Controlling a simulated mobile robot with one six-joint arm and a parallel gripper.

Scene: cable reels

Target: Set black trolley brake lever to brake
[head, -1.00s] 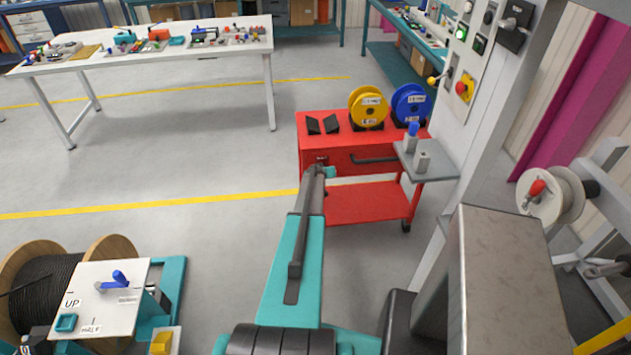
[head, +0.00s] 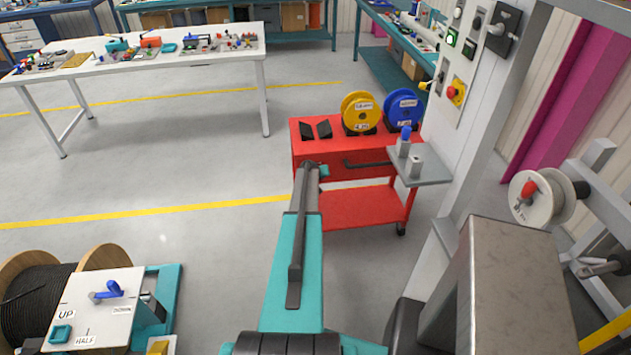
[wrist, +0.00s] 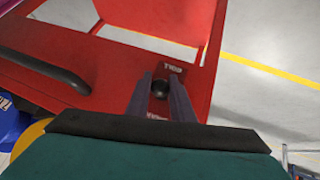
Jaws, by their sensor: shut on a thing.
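The red trolley (head: 363,205) stands ahead in the head view, its front panel facing my arm. In the wrist view, the black brake lever's round knob (wrist: 160,88) shows against the red panel (wrist: 110,90). My gripper (wrist: 160,82) has its two fingers on either side of the knob and is shut on it. A small dark label lies just beyond the knob, and another shows partly between the fingers; I cannot read them surely. The rest of the lever is hidden. In the head view, my arm's end covers the lever and most of the gripper.
A black handle (wrist: 55,70) runs along the trolley panel beside the lever. Yellow (head: 361,112) and blue (head: 403,108) reels stand on the trolley. A grey shelf (head: 430,172) juts out at its right. The floor left of the trolley is clear.

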